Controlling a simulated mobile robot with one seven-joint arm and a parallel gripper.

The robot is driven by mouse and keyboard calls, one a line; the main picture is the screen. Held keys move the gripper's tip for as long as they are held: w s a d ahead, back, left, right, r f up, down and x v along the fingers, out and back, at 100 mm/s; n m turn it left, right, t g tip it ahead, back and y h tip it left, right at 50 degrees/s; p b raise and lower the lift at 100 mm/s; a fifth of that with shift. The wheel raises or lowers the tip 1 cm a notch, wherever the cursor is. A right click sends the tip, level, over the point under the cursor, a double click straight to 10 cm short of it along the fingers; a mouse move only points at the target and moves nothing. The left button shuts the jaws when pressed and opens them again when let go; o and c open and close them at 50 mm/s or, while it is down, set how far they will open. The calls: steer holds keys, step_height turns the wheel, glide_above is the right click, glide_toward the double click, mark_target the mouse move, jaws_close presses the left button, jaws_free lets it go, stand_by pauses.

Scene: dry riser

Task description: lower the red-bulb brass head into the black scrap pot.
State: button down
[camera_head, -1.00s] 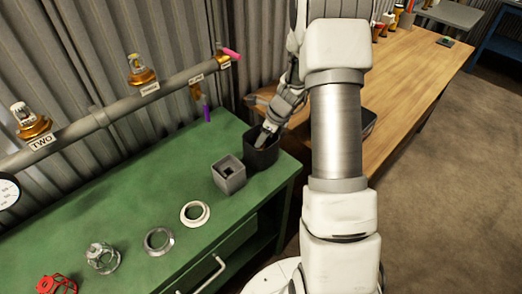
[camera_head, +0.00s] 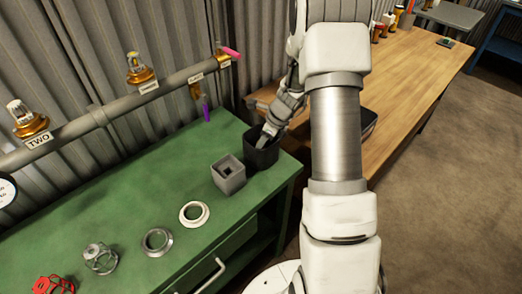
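The black scrap pot (camera_head: 262,155) stands at the far right corner of the green bench, beside a grey square box. My gripper (camera_head: 266,137) points down into the mouth of the pot. Its fingertips are hidden by the pot's near wall, so I cannot see whether they hold anything. No red-bulb brass head is visible.
The grey square box (camera_head: 229,176) stands close to the pot. A white ring (camera_head: 194,214), a metal ring (camera_head: 157,242), a clear cage (camera_head: 100,258) and a red cage (camera_head: 54,285) lie along the green bench (camera_head: 150,190). A wooden bench (camera_head: 420,70) is behind my arm.

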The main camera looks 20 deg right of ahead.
steer(key=shift+f+b, duration=0.45)
steer(key=shift+f, duration=0.2)
stand_by(0.3)
steer(key=shift+c, duration=2.1)
jaws_free()
steer(key=shift+r, duration=0.1)
steer(key=p+v, duration=0.3)
steer(key=v, duration=1.4)
steer(key=s+a+r+n+h, duration=0.1)
steer(key=s+a+r+n, duration=0.95)
steer(key=r+n, duration=0.2)
steer(key=s+a+r+n+t+h, duration=0.1)
steer(key=s+a+n, duration=0.1)
steer(key=s+n, duration=0.4)
steer(key=s+a+r+n+t+h, duration=0.1)
steer(key=s+a+n, duration=0.1)
steer(key=s+n, duration=0.4)
steer(key=shift+r+n+t, duration=0.3)
steer(key=shift+r+n, duration=0.05)
steer(key=shift+n, duration=0.8)
